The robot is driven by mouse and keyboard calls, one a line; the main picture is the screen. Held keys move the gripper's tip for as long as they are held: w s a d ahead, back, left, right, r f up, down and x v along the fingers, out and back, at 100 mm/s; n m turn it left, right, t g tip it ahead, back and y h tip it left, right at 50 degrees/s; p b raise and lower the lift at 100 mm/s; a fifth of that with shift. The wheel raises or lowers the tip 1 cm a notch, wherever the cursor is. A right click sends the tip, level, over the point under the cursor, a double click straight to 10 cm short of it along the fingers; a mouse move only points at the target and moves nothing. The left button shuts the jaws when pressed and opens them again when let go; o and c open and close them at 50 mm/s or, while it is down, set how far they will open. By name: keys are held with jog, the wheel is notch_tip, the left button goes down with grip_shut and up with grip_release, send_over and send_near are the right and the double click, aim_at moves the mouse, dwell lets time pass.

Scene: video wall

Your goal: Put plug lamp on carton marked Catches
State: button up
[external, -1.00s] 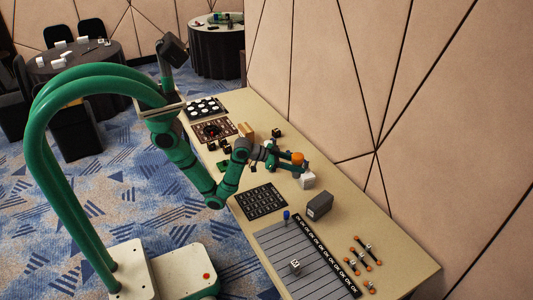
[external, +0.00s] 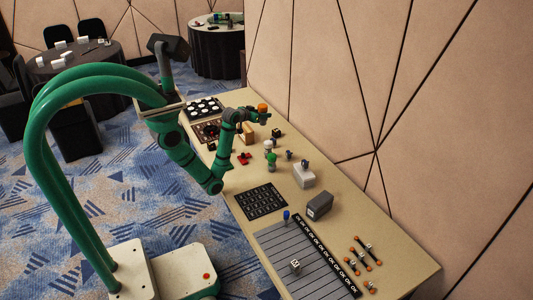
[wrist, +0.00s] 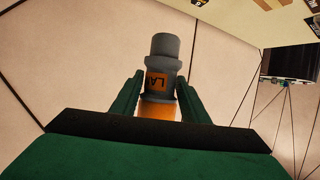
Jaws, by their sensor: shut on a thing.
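My gripper (external: 256,113) is raised over the far part of the table and shut on an orange and grey cylindrical thing (external: 263,108). In the wrist view this thing (wrist: 164,70) stands between my two fingers (wrist: 160,100); its orange label shows the letters "LA", so it looks like the plug lamp. A white box (external: 303,178) with a small dark thing (external: 305,163) on or behind it stands near the wall side. A dark grey box (external: 319,206) stands nearer the camera. I cannot read on either box whether it is marked Catches.
Small figures (external: 270,156) stand mid-table, with a red piece (external: 243,158) beside them. A black grid mat (external: 260,201), a lined board (external: 292,262) and orange-ended pieces (external: 363,256) lie nearer. A tan block (external: 248,133) stands near my arm. The wall borders the table's right side.

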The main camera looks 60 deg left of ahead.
jog(key=s+a+n+y, duration=0.1)
jog(key=a, duration=0.2)
jog(key=s+a+g+y, duration=0.1)
jog(key=s+a, duration=0.1)
jog(key=a, duration=0.2)
jog(key=s+a+n, duration=0.1)
jog(key=a, duration=0.3)
jog(key=shift+s+a+f+n+y, duration=0.1)
jog(key=shift+s+a+n+y, duration=0.1)
jog(key=shift+s+n+y, duration=0.15)
grip_shut()
jog(key=s+a+n+g+y, duration=0.2)
jog(key=s+a, duration=0.4)
jog(key=a, duration=0.2)
send_over(249, 131)
notch_tip(249, 131, down, 15)
jog(key=shift+a+f, duration=0.15)
jog(key=shift+f, duration=1.45)
